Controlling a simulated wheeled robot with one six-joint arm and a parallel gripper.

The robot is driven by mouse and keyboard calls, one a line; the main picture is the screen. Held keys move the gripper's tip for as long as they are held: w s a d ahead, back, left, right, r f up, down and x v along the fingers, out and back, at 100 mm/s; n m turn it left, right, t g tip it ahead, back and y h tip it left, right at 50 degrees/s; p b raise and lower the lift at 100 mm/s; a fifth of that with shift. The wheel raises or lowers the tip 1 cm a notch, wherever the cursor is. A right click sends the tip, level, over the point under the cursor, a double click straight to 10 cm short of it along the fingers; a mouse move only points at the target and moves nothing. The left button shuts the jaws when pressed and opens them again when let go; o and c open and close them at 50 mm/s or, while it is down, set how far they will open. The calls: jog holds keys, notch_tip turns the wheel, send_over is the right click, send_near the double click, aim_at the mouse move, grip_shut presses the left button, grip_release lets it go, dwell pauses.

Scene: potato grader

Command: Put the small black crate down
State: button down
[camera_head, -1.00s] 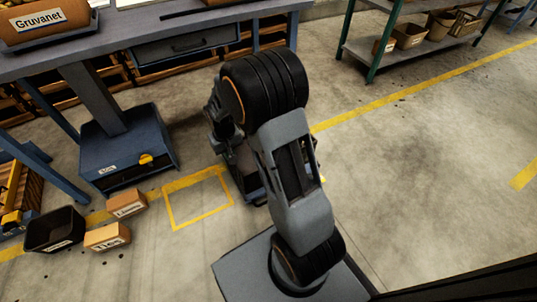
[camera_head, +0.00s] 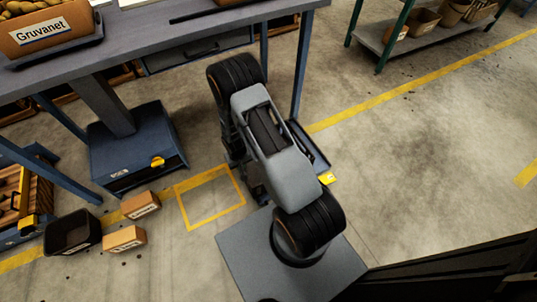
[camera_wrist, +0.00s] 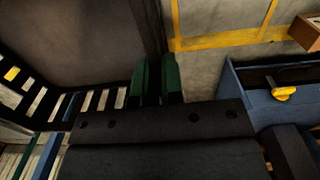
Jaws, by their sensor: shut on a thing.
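The small black crate (camera_wrist: 152,30) shows in the wrist view at the upper left, with dark walls and slots along its near side. My gripper (camera_wrist: 157,72), with green fingertips, is shut on a wall of the crate. In the head view my arm hides my gripper. A dark-rimmed piece (camera_head: 310,146) with a yellow patch shows just right of my arm; I cannot tell whether it is the held crate. The crate's underside and any contact below it are hidden.
A yellow floor square (camera_head: 212,198) is empty. A blue case (camera_head: 135,160) stands under the table (camera_head: 180,50). A black bin (camera_head: 73,232) and two cardboard boxes (camera_head: 125,238) stand at lower left. The floor at right is clear up to a shelf (camera_head: 385,42).

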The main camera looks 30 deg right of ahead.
jog(key=w+d+f+b, duration=0.1)
jog(key=d, duration=0.1)
jog(key=w+d+f+b, duration=0.1)
jog(key=w+d, duration=0.1)
jog(key=w+d+f, duration=0.2)
jog(key=shift+d+f+b, duration=0.1)
jog(key=shift+d+b, duration=0.1)
jog(key=shift+b, duration=0.2)
jog(key=w+d+f, duration=0.1)
jog(key=w+d+f+b, duration=0.1)
jog(key=f, duration=0.1)
jog(key=d+f+b, duration=0.1)
jog(key=shift+w+f, duration=0.25)
jog(key=shift+w, duration=0.15)
jog(key=shift+w+d+f, duration=0.15)
jog(key=shift+d+f, duration=0.1)
jog(key=shift+f, duration=0.15)
jog(key=shift+w+d+f+b, duration=0.1)
jog(key=shift+f+b, duration=0.7)
jog(key=shift+f, duration=0.95)
jog(key=c, duration=1.2)
grip_release()
jog(key=shift+c, duration=0.2)
